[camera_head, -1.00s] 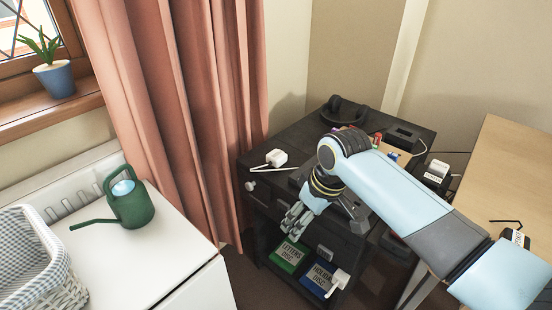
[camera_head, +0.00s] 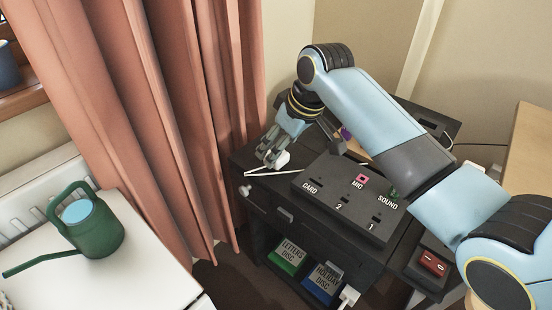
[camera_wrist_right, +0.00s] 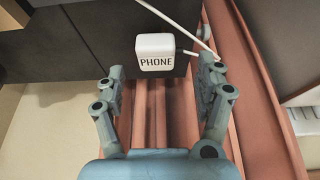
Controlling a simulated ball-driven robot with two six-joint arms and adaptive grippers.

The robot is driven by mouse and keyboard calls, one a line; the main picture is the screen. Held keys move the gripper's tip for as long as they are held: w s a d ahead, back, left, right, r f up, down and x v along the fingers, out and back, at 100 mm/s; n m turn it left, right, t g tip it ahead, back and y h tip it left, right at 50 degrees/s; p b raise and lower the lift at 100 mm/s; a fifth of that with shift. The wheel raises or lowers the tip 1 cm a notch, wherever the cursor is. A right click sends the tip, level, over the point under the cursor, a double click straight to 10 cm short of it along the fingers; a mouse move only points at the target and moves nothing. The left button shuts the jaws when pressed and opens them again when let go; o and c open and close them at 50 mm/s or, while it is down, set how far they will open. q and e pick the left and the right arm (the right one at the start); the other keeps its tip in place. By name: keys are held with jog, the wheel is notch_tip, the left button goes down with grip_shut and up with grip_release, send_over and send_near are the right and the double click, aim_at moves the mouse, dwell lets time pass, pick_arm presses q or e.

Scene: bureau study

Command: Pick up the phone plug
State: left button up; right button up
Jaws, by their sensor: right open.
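The phone plug (camera_head: 283,159) is a small white block on the dark cabinet's (camera_head: 252,165) top, near its left corner by the curtain. In the right wrist view the plug (camera_wrist_right: 155,50) shows its PHONE label, with a white cable running from its right side. My right gripper (camera_head: 270,157) is over the plug and partly covers it in the head view. In the wrist view the right gripper's (camera_wrist_right: 161,70) fingers are spread, with the plug ahead of and roughly between their tips. I cannot tell whether they touch it. My left gripper is not in view.
A dark panel (camera_head: 335,207) marked CARD, MIC and SOUND sits beside the plug. Green (camera_head: 286,256) and blue (camera_head: 322,283) disc cases lie below. A white plug (camera_head: 349,296) hangs near them. The pink curtain (camera_head: 180,130) is close on the left; a watering can (camera_head: 90,232) stands beyond.

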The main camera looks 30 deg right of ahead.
jog(key=shift+w+f, duration=0.15)
jog(key=shift+f, duration=0.3)
jog(key=b+x, duration=0.1)
jog(key=x, duration=0.3)
jog(key=shift+d+b, duration=0.2)
jog(key=shift+b, duration=0.15)
jog(key=shift+w+f, duration=0.1)
jog(key=shift+f, duration=0.25)
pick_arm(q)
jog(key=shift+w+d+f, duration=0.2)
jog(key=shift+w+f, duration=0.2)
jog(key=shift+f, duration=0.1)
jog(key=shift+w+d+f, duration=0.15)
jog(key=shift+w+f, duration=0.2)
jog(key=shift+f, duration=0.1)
pick_arm(e)
jog(key=c, duration=0.4)
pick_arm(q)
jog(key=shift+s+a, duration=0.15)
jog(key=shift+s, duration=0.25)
pick_arm(e)
jog(key=c, duration=0.8)
jog(key=shift+r, duration=0.1)
